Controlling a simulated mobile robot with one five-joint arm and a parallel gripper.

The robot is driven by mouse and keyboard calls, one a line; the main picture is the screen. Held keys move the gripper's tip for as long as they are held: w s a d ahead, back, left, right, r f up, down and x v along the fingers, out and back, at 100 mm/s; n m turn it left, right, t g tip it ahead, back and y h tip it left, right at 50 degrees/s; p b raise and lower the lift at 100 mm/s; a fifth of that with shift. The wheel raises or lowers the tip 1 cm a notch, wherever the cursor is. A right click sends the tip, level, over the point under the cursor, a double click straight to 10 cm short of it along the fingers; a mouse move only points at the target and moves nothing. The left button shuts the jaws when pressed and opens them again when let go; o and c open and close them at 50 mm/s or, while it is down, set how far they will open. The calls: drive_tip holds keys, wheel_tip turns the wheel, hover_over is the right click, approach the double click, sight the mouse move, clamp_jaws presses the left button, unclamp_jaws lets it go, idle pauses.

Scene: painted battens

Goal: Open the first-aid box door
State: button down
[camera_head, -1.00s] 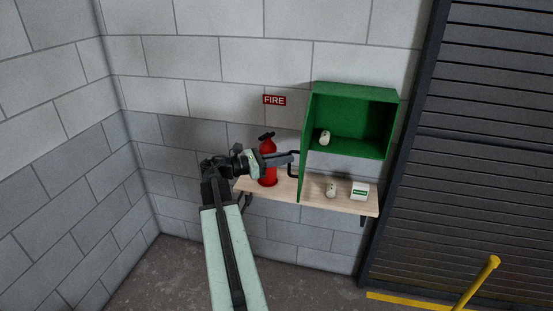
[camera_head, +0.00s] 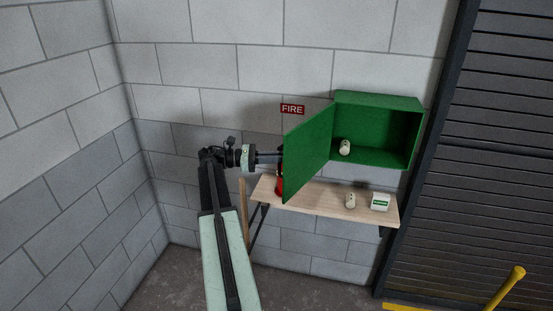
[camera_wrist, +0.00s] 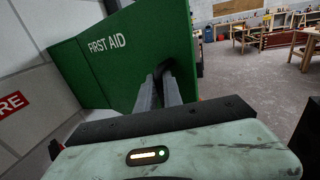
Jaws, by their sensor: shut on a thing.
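The green first-aid box (camera_head: 378,98) is fixed to the block wall above a wooden shelf. Its door (camera_head: 308,152) stands wide open, swung out to the left from the box's left side, and the inside is in plain view. In the wrist view the door (camera_wrist: 120,60) shows its FIRST AID lettering. My gripper (camera_wrist: 160,88) is shut on the door's black handle (camera_wrist: 165,70). In the head view my gripper (camera_head: 272,156) reaches the door's outer face from the left; the handle and fingertips are hidden behind the door.
A white roll (camera_head: 344,147) sits in the box. Another roll (camera_head: 350,201) and a small white-green carton (camera_head: 380,201) stand on the shelf (camera_head: 318,203). A red extinguisher (camera_head: 280,187) is mostly hidden behind the door. A dark shutter (camera_head: 500,140) is at right.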

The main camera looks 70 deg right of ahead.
drive_tip(key=shift+d, duration=0.15)
drive_tip(key=c, duration=1.5)
unclamp_jaws()
drive_tip(key=shift+s+d+f, duration=0.1)
drive_tip(key=shift+d, duration=0.05)
drive_tip(key=shift+c, duration=0.2)
drive_tip(key=shift+o, duration=0.2)
drive_tip(key=shift+d+f, duration=0.1)
drive_tip(key=shift+d, duration=0.05)
drive_tip(key=shift+a, duration=0.25)
drive_tip(key=v, duration=0.8)
